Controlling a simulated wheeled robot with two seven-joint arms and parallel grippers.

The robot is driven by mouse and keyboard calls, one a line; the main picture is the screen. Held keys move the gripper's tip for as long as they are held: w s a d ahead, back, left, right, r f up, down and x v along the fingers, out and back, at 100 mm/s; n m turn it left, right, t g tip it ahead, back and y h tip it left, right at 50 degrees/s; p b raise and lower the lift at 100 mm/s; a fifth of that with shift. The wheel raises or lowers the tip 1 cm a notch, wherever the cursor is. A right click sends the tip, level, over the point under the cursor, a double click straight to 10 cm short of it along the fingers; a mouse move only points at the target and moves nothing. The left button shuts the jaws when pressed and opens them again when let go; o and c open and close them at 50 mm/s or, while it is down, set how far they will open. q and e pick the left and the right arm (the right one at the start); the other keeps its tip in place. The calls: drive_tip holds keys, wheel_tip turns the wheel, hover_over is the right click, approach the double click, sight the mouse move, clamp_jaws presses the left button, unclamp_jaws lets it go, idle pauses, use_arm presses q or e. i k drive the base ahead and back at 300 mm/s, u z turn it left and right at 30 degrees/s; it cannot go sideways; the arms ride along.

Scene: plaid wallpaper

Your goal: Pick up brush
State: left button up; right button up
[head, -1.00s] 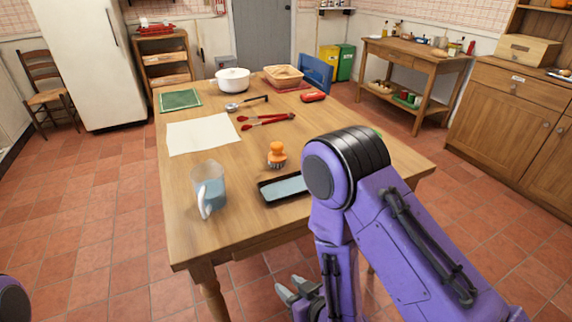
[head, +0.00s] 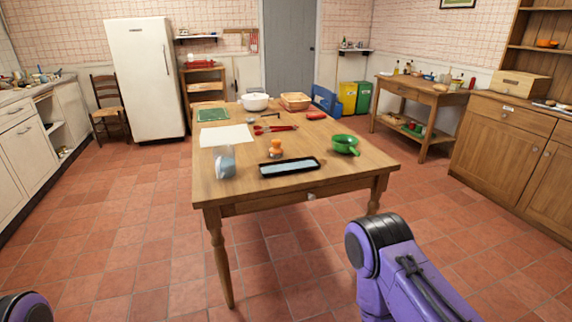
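The brush (head: 276,149) has an orange knob handle and stands upright, bristles down, on the wooden table (head: 335,188), left of the middle of its near half. It stands just behind a black tray with a pale blue inside (head: 290,168) and right of a clear jug (head: 225,162). My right arm shows at the lower right, short of the table, with its gripper below the picture. Only a bit of my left arm shows at the lower left corner; its gripper is out of view.
A green pan (head: 345,144) sits at the table's right. White paper (head: 226,135), red tongs (head: 274,129), a green board (head: 212,114), a white pot (head: 255,102) and a basket (head: 296,101) lie farther back. The tiled floor before the table is clear.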

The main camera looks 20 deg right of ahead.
sight(275, 151)
drive_tip(key=z, duration=1.05)
drive_tip(key=i, duration=0.95)
drive_tip(key=u, duration=0.85)
drive_tip(key=i, duration=0.6)
drive_tip(key=u, duration=0.65)
